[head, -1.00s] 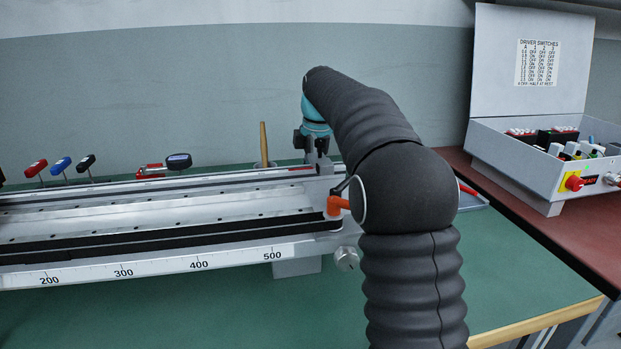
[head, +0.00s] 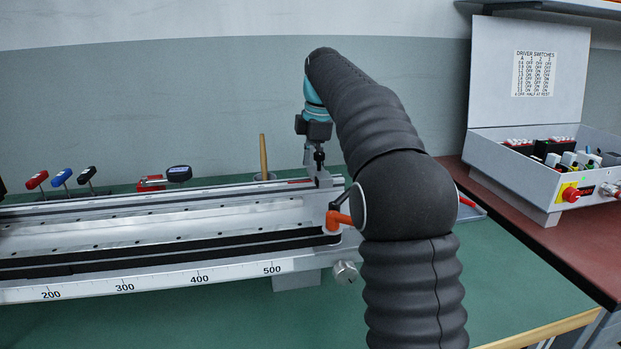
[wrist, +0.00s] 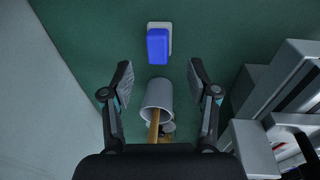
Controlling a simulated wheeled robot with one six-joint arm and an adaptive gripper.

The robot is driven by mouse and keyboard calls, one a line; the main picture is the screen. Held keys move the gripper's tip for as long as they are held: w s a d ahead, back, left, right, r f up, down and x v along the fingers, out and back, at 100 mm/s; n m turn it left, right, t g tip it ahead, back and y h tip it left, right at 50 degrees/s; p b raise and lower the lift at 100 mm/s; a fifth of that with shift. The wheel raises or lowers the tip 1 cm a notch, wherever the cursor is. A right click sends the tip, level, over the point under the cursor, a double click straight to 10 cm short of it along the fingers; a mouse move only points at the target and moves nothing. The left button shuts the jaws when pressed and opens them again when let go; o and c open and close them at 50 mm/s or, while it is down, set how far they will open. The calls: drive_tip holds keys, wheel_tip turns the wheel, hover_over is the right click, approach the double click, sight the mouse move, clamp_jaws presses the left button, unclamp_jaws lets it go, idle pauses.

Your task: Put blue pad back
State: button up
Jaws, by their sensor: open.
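The blue pad (wrist: 157,47) shows in the wrist view, on top of a pale grey or white block (wrist: 165,27) on the green bench. My gripper (wrist: 161,74) is open, its two fingers apart and nothing held between them. In the picture, the pad is just beyond the fingertips, roughly centred between them. I cannot tell the height gap. In the head view my gripper (head: 319,156) points down behind the far right end of the rail. The pad is not visible there.
A grey cup (wrist: 157,96) with a wooden stick stands below the pad in the wrist view, between the fingers. The rail (head: 170,270) fills the left. Small coloured-handled drivers (head: 61,177) stand behind it. A control box (head: 520,175) stands at right.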

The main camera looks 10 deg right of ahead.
drive_tip(key=shift+s+d+r, duration=0.15)
drive_tip(key=shift+s+r, duration=0.05)
drive_tip(key=shift+r, duration=1.2)
drive_tip(key=shift+s+d+r, duration=0.1)
drive_tip(key=shift+s+r, duration=0.05)
drive_tip(key=shift+r, duration=1.2)
drive_tip(key=shift+r, duration=0.1)
